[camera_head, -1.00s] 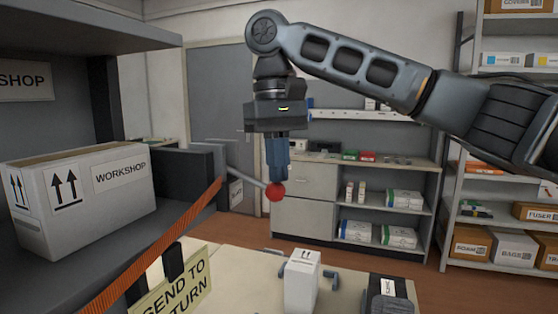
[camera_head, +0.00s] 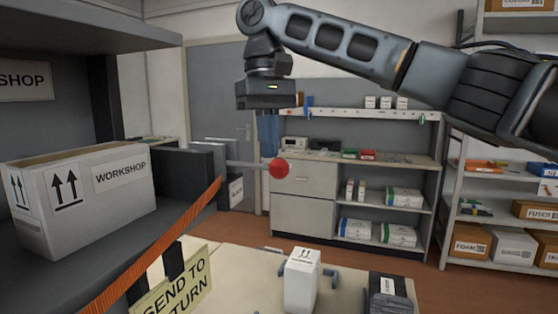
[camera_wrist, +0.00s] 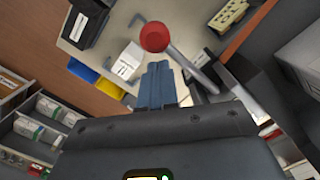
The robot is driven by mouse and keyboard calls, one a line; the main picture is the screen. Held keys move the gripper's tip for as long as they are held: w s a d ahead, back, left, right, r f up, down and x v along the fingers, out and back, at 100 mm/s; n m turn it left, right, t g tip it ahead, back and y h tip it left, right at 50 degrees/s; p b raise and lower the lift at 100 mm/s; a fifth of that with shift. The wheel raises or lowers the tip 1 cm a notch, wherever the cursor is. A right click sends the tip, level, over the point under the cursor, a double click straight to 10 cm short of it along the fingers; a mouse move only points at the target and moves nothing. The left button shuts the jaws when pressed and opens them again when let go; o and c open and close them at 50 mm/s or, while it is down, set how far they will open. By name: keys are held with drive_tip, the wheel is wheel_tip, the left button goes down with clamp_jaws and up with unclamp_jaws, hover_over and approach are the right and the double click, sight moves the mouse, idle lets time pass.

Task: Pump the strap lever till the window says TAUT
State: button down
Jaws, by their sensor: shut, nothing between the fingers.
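The strap lever (camera_head: 247,164) is a grey rod with a red ball knob (camera_head: 279,168), sticking out to the right from a dark ratchet housing (camera_head: 188,172). It lies about level. An orange strap (camera_head: 160,243) runs from the housing down to the lower left. My gripper (camera_head: 268,150) points down with its blue fingers shut and empty, their tips by the rod just left of the knob. In the wrist view the fingers (camera_wrist: 158,72) show beside the red knob (camera_wrist: 154,37) and the rod (camera_wrist: 189,64). Whether they touch is unclear. I cannot see the window's text.
A white box marked WORKSHOP (camera_head: 85,200) stands on the grey shelf at left. A table (camera_head: 240,268) below holds a small white carton (camera_head: 302,280) and a sign (camera_head: 175,290). Shelving stands behind and right.

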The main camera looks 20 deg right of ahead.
drive_tip(key=shift+w+r, duration=0.15)
drive_tip(key=shift+r, duration=1.2)
drive_tip(key=shift+w+r, duration=0.15)
drive_tip(key=shift+r, duration=1.15)
